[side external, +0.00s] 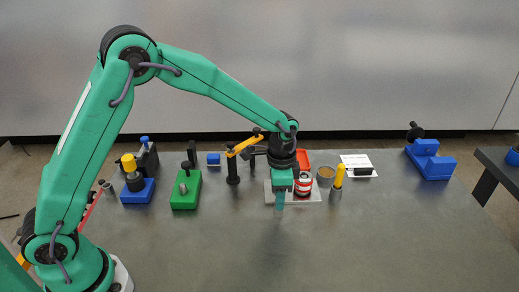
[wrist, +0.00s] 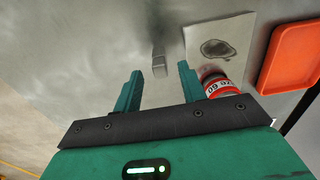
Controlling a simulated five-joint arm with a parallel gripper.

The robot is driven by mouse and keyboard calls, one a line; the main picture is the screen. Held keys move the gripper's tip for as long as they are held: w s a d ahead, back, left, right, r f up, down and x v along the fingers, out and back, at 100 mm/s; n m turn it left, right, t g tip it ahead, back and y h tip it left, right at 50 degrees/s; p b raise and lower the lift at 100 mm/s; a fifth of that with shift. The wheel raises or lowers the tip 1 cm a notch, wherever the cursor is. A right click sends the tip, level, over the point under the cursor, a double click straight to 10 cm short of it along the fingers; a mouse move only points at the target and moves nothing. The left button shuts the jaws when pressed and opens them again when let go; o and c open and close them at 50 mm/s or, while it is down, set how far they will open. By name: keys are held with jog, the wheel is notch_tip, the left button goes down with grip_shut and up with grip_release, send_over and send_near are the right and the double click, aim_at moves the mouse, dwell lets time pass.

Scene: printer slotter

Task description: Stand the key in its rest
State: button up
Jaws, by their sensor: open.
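My gripper (side external: 280,208) is open, pointing down low over the front of the pale plate on the bench. In the wrist view its two green fingers (wrist: 160,80) are apart. A small grey block-like piece (wrist: 159,62) shows just beyond the gap between the fingertips; it may be the key, and I see no contact with it. It is hidden or too small to tell in the side view. I cannot tell which fixture is the rest; a green block with a grey pin (side external: 184,190) and a blue cradle (side external: 430,164) stand on the bench.
A red-and-white roll (side external: 303,184) is close beside my gripper, also in the wrist view (wrist: 215,84). An orange tray (wrist: 292,56) lies beyond it. A yellow-handled tool in a cup (side external: 337,184) stands to the right. The front bench (side external: 330,245) is clear.

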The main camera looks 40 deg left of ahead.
notch_tip(320, 180, up, 6)
jog(key=shift+f, duration=0.1)
dwell(0.4)
jog(key=shift+s+a+r, duration=0.25)
jog(key=shift+r, duration=0.3)
jog(key=s+a+r+n+t, duration=0.25)
jog(key=s+a+r, duration=0.25)
jog(key=s+r, duration=0.25)
jog(key=s+a+r+n+t, duration=0.2)
jog(key=s+a+r+n, duration=0.3)
jog(key=s, duration=0.4)
jog(key=s+a+n+t, duration=0.1)
jog(key=s+a, duration=0.1)
jog(key=s, duration=0.5)
jog(key=shift+s, duration=0.15)
